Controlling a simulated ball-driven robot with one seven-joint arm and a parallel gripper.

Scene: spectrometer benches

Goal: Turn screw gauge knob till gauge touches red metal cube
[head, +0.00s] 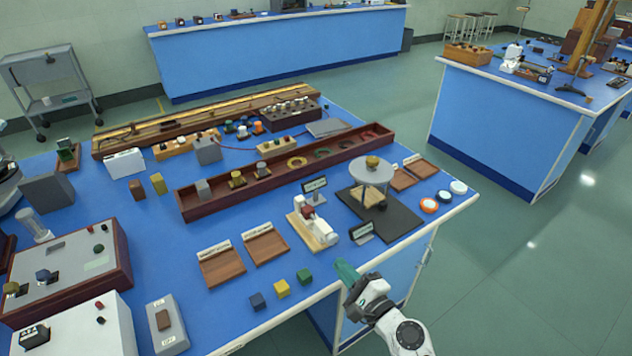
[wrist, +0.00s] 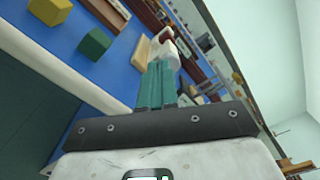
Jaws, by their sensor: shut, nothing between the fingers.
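The screw gauge (head: 329,235) is white and rests on a pale wooden base (head: 301,232) near the bench's front edge. A small red cube (head: 309,212) sits at its far end. I cannot tell whether the gauge touches the cube. My gripper (head: 343,266), with green fingers, is shut and empty at the bench edge, nearer to me than the gauge and apart from it. In the wrist view, the shut fingers (wrist: 156,68) point toward the gauge (wrist: 163,50) and hide part of it. The red part (wrist: 166,33) shows beyond; the knob is not clear.
Blue (head: 257,301), yellow (head: 281,289) and green (head: 304,276) cubes stand left of my gripper. Two wooden trays (head: 221,268) lie behind them. A round-topped stand (head: 371,172) on a dark board and a small sign (head: 362,232) stand right of the gauge.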

